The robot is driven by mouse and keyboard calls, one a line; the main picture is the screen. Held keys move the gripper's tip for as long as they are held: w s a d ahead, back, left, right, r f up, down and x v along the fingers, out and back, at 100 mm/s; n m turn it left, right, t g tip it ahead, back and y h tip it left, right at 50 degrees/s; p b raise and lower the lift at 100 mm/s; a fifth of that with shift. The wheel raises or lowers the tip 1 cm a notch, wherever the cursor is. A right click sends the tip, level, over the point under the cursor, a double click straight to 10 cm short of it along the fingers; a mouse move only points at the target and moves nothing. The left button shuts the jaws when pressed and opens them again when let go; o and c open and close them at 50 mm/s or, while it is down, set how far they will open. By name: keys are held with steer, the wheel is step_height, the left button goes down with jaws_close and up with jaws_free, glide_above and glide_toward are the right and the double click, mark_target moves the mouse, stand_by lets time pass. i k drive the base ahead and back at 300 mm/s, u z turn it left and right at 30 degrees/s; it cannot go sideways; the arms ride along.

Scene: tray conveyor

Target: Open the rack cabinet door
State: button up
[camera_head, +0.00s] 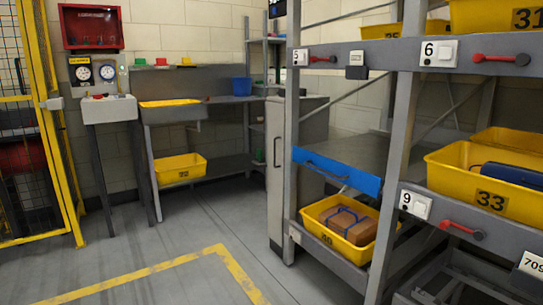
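A tall light grey cabinet panel (274,195) stands at the left end of the grey rack, partly behind the rack's front post. A dark vertical bar handle (277,152) is on it. The panel looks shut, and its right part is hidden by the post. On the rack beside it, a blue-fronted shelf (368,184) has a dark handle (327,171) on its front. My gripper is not in view, so its place relative to the cabinet cannot be seen.
Yellow bins (341,229) sit on the rack (398,130), with red levers (460,230) on its front. A workbench (174,113) and a gauge stand (109,108) are at the back. A yellow fence (52,120) is at left. The floor (170,250) before the cabinet is clear.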

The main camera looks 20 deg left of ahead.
mark_target(276, 111)
steer(key=z, duration=0.45)
steer(key=k, duration=0.2)
steer(key=u, duration=1.85)
steer(key=i, duration=2.2)
steer(key=z, duration=1.05)
steer(key=i, duration=0.55)
steer(key=z, duration=0.65)
